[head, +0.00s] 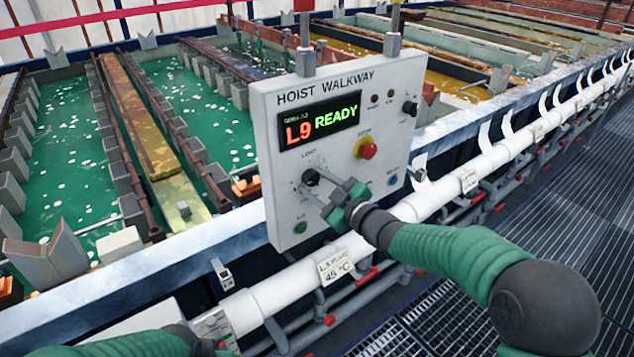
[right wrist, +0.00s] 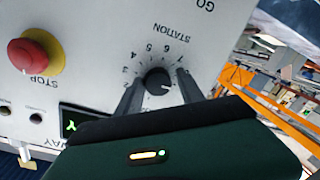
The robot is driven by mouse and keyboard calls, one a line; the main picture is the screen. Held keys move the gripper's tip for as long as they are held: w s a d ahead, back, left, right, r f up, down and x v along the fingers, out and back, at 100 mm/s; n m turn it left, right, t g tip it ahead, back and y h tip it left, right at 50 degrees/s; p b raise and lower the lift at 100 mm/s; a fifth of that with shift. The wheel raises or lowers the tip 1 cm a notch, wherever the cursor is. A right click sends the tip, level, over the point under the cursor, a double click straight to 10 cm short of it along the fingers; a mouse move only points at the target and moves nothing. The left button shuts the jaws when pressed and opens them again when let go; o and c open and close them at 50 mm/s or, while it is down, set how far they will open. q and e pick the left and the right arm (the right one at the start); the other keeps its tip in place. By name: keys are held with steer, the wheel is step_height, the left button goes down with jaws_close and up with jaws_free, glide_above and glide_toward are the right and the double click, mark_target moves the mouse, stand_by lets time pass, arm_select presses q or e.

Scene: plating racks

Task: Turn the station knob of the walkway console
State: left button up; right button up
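The walkway console (head: 280,225) is a light grey panel titled HOIST WALKWAY, with a display (head: 320,121) reading L9 READY. The station knob (head: 311,177) is small, round and black on its lower left. In the right wrist view the knob (right wrist: 158,82) sits in a ring of numbers under the word STATION, upside down. My right gripper (head: 326,188) is at the knob. Its two fingers (right wrist: 161,78) stand on either side of the knob, with small gaps seen. My left gripper (head: 218,345) is only partly in view at the bottom edge, away from the console.
A red stop button (head: 366,149) on a yellow collar sits right of the knob. A second black knob (head: 409,108), a blue button (head: 393,180) and a green button (head: 300,228) are on the panel. A white pipe (head: 285,290) runs below. Tanks of green liquid (head: 70,155) lie behind.

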steer(key=shift+o, duration=1.3)
steer(key=shift+w, duration=0.15)
steer(key=shift+r, duration=0.1)
steer(key=shift+d, duration=0.1)
steer(key=f+b+v, duration=0.1)
steer(key=b+v, duration=0.1)
steer(key=v, duration=1.4)
steer(key=shift+s+d+r, duration=0.2)
steer(key=shift+s+r, duration=0.05)
steer(key=shift+r, duration=0.15)
